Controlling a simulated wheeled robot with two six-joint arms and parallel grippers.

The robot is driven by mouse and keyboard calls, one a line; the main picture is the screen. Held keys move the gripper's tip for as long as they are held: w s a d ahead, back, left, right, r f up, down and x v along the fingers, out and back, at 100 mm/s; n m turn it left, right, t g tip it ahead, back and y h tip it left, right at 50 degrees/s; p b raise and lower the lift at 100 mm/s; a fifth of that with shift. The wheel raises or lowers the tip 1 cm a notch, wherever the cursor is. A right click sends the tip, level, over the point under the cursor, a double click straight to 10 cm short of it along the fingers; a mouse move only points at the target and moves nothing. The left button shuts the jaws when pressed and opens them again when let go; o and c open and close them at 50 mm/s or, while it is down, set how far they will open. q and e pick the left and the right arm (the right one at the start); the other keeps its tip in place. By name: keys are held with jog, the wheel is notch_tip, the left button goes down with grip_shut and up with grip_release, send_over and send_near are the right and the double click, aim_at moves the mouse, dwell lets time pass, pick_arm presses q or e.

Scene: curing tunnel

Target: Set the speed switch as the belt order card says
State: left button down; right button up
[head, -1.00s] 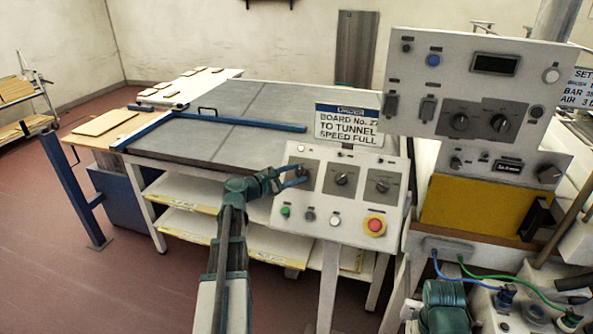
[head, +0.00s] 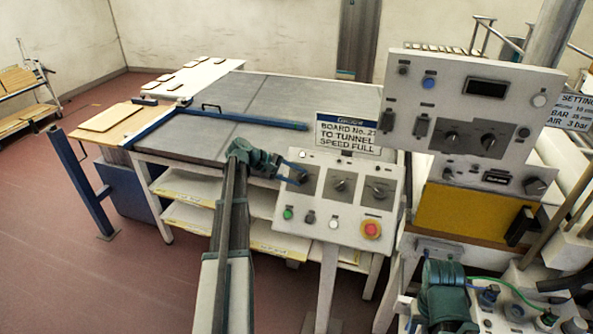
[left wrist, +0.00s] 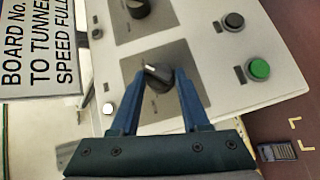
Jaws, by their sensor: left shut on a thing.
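The order card (head: 348,134) above the control panel (head: 350,222) reads "BOARD No. 27 TO TUNNEL SPEED FULL"; part of it shows in the left wrist view (left wrist: 38,48). The panel has three dark rotary knobs in a row. My left gripper (head: 302,178) is shut on the left knob (left wrist: 156,77), its blue fingers on either side of it. The knob's white mark faces up-left in the left wrist view. Its scale is not readable, and I cannot tell which knob is the speed switch. My right arm (head: 446,296) shows at lower right; its fingers are not clear.
Below the knobs are a green button (head: 288,214), a white button (head: 333,224) and a red emergency stop (head: 371,229). A taller panel (head: 470,105) stands behind at right. The grey table (head: 250,110) lies behind; open floor is at left.

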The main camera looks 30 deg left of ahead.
pick_arm(q)
jog(key=shift+w+r+m+g+y+p, duration=0.1)
jog(key=shift+m+g+y+p, duration=0.1)
jog(key=shift+m+g+p, duration=0.35)
jog(key=shift+w+r+m+g+y+p, duration=0.1)
jog(key=shift+m+g+y+p, duration=0.1)
jog(key=shift+m+g+p, duration=0.3)
jog(key=shift+m, duration=0.25)
jog(key=shift+f, duration=0.1)
jog(key=shift+c, duration=1.9)
grip_release()
jog(key=shift+d, duration=0.1)
jog(key=p+v, duration=1)
jog(key=v, duration=0.4)
